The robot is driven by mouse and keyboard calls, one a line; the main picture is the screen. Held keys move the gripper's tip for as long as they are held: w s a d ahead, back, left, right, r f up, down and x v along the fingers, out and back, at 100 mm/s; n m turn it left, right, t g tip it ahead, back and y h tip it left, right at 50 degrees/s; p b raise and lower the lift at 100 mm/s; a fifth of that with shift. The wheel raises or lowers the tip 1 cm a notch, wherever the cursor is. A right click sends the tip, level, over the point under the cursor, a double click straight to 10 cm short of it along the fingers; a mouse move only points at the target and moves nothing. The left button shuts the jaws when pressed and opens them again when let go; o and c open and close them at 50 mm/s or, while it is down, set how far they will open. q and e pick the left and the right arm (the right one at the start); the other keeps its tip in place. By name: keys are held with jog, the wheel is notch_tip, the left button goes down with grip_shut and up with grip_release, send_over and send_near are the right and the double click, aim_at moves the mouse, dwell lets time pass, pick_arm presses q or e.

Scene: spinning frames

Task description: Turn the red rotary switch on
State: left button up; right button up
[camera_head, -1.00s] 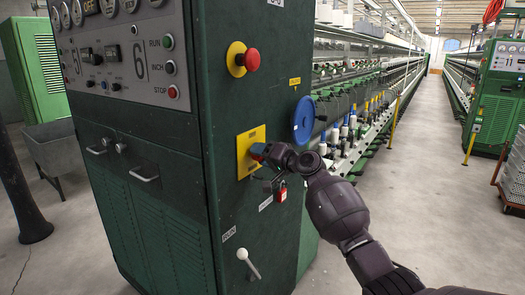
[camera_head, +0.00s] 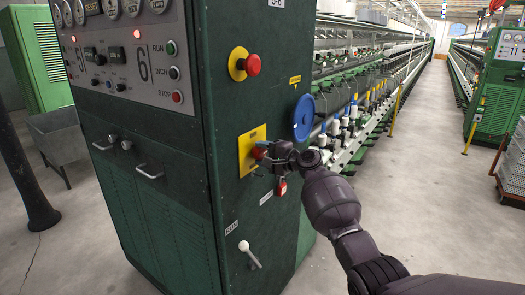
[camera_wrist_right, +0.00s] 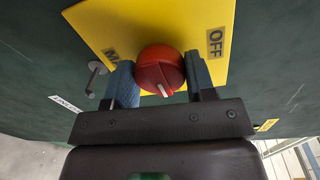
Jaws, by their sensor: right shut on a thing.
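The red rotary switch (camera_head: 258,153) sits on a yellow plate (camera_head: 244,160) on the side of the dark green cabinet. In the right wrist view the red knob (camera_wrist_right: 158,66) shows a white pointer mark at its lower edge. The plate there (camera_wrist_right: 190,20) reads OFF at the right; the lettering at the left is partly hidden. My right gripper (camera_head: 272,156) is at the switch; its blue-grey fingers (camera_wrist_right: 162,86) are on either side of the knob, shut on it. My left gripper is not in view.
A red emergency button (camera_head: 252,65) is above the switch. A blue disc (camera_head: 303,118) is at the cabinet's far edge. A red padlock (camera_head: 282,187) hangs just below my gripper, and a white-knobbed lever (camera_head: 245,247) is lower down. Clear floor lies to the right.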

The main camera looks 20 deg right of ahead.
jog(key=shift+m, duration=0.3)
jog(key=o, duration=0.9)
jog(key=v, duration=1.1)
jog(key=shift+w, duration=0.1)
